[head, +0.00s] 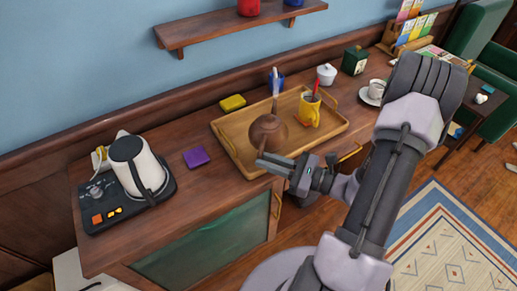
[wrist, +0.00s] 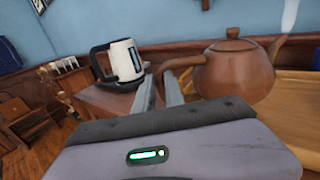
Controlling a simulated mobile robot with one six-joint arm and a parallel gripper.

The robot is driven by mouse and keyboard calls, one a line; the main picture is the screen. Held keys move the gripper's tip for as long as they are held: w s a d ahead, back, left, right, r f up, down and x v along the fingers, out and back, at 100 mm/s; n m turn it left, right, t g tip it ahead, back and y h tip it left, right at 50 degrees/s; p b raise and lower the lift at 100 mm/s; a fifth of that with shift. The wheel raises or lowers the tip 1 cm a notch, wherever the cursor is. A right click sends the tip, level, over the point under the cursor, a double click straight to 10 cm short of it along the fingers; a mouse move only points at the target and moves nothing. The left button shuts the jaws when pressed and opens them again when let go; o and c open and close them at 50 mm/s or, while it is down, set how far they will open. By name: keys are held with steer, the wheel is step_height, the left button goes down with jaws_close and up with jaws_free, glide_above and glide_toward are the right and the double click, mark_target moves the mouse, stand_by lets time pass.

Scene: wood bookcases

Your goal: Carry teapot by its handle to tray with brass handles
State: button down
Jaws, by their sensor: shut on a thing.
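The brown teapot (head: 268,132) shows over the left part of the wooden tray (head: 328,143); I cannot tell whether its base touches the tray. It is roughly upright, and in the wrist view the teapot (wrist: 236,72) has its lid on and its handle (wrist: 180,64) toward my fingers. My gripper (head: 264,161) is at the tray's front edge, shut on the teapot handle. In the wrist view my gripper (wrist: 160,92) has its fingertips at the handle; the exact contact is partly hidden. A tray handle (head: 226,143) shows at the left end.
A yellow mug (head: 309,112) stands on the tray right of the teapot. A yellow box (head: 232,103), purple item (head: 197,157) and white kettle (head: 136,163) are left. Some counter is clear.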

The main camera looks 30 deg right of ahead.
mark_target(255, 144)
steer(key=w, duration=0.2)
steer(key=w+b, duration=0.1)
steer(key=w, duration=0.3)
steer(key=shift+w+d+f, duration=0.15)
steer(key=shift+w+f, duration=0.1)
steer(key=shift+f, duration=0.15)
steer(key=shift+w+b, duration=0.3)
steer(key=shift+w, duration=0.25)
steer(key=shift+f+b, duration=1.15)
steer(key=shift+f, duration=0.75)
steer(key=c, duration=1.4)
jaws_free()
steer(key=shift+c, duration=0.2)
